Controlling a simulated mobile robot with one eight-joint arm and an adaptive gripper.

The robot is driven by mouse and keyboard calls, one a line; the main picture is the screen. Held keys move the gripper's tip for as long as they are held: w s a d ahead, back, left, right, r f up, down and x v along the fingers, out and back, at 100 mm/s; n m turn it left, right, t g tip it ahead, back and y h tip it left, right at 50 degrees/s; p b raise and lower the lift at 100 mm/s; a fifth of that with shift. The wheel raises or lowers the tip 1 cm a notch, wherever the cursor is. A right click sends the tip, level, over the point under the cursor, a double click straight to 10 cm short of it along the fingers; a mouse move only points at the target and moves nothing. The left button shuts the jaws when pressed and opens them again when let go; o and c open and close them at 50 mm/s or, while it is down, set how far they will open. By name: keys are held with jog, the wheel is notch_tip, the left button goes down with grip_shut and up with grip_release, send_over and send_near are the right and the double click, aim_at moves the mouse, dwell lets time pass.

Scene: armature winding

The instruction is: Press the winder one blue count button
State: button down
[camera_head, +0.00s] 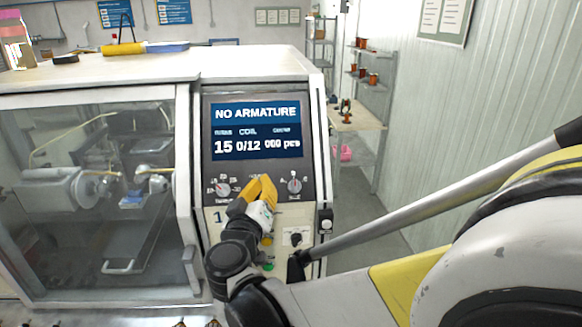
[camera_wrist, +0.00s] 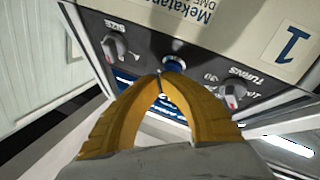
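The winder's control panel (camera_head: 213,180) faces me, with the number 1 on its lower plate. Its screen (camera_head: 255,130) reads NO ARMATURE, 15, 0/12 and 000 pcs. The blue count button (camera_wrist: 174,64) sits between two knobs in the wrist view; in the head view my gripper hides it. My gripper (camera_head: 264,180) has yellow fingers, shut together and empty. In the wrist view the fingertips (camera_wrist: 160,79) are right beside the button; I cannot tell whether they touch it.
The turns knob (camera_wrist: 232,93) and the size knob (camera_wrist: 113,46) flank the button. Yellow and green buttons (camera_head: 268,266) and a black switch (camera_head: 296,239) are lower on the panel. A clear-windowed winding chamber (camera_head: 95,190) is on the left. Shelves (camera_head: 370,85) stand at the right wall.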

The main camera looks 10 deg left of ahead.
jog(key=s+d+r+p, duration=0.1)
jog(key=s+r+p, duration=0.1)
jog(key=s+r, duration=0.1)
jog(key=shift+s+r, duration=0.2)
jog(key=shift+s, duration=0.7)
jog(key=shift+d, duration=0.1)
